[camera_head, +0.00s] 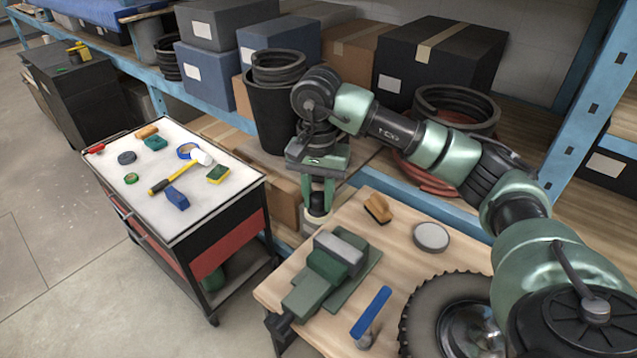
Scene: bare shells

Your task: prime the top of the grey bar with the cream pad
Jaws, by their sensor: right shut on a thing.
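A grey bar (342,245) sits in the jaws of a dark green vise (308,292) on the wooden bench. My right gripper (318,201) points down just beyond the bar, near the bench's far left edge. It is shut on a small dark, round-topped thing with a pale cream underside, seemingly the cream pad (318,218); the fingers hide part of it. The pad appears apart from the bar, and I cannot tell whether it touches anything below. My left gripper is not in view.
The bench (400,265) also holds a wooden brush (378,208), a round tin (431,237), a blue-handled tool (371,312) and a large tyre (420,310). A tool cart (150,185) stands left. Loaded shelving (225,118) runs behind.

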